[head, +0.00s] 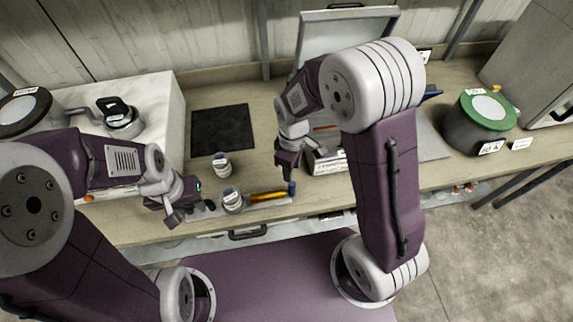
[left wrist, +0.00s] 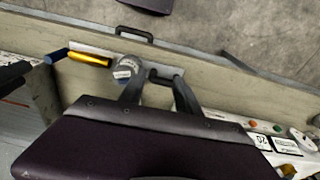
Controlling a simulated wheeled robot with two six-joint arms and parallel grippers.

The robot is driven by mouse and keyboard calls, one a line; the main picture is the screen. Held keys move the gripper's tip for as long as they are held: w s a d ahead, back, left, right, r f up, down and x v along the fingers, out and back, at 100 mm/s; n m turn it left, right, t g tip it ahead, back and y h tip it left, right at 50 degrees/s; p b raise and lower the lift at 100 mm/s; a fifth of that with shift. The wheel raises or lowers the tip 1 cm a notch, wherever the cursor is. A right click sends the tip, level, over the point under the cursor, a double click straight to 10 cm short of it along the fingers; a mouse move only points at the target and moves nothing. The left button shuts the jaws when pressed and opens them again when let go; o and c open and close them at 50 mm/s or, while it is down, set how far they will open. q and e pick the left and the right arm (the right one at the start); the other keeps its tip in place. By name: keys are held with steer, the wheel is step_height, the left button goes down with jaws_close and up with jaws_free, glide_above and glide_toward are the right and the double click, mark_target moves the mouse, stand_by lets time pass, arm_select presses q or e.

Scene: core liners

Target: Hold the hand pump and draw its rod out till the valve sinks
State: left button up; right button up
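The hand pump (head: 268,196) lies along the front of the counter, with a yellow barrel and a blue right end; its barrel also shows in the left wrist view (left wrist: 90,59). A small white-grey cup (head: 232,201) hides the part left of the barrel. A dark handle-like piece (left wrist: 165,77) lies further along that line. My left gripper (head: 184,208) is beside this piece, its fingers spread around it in the left wrist view; contact is unclear. My right gripper (head: 287,170) hangs near the blue end, its fingertips partly hidden.
A second lidded cup (head: 221,165) stands behind the pump. A black mat (head: 221,130) lies further back. A white block (head: 150,95) stands left, and a green-lidded dark pot (head: 480,122) right. A drawer handle (head: 248,233) sits below the front edge.

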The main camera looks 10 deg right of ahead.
arm_select(q)
steer(key=o, duration=0.5)
steer(key=shift+s+d, duration=0.1)
steer(key=shift+d, duration=0.35)
steer(key=o, duration=0.5)
steer(key=shift+d+r, duration=0.1)
steer(key=shift+d, duration=0.05)
steer(key=shift+o, duration=0.4)
steer(key=shift+a+n, duration=0.5)
steer(key=shift+n, duration=0.4)
steer(key=n, duration=2)
glide_above(230, 195)
steer(key=w+a, duration=0.2)
steer(key=f, duration=0.6)
steer(key=shift+w+a, duration=0.15)
steer(key=shift+a, duration=0.05)
steer(key=shift+m+g, duration=0.5)
steer(key=shift+g, duration=0.1)
steer(key=f, duration=0.1)
steer(key=s+d+f, duration=0.1)
steer(key=d+f, duration=0.1)
steer(key=shift+s+d+f, duration=0.2)
steer(key=shift+s+f, duration=0.1)
steer(key=shift+s, duration=0.2)
steer(key=shift+s+f, duration=0.1)
steer(key=shift+f, duration=0.1)
step_height(230, 195, down, 9)
steer(key=shift+r, duration=0.2)
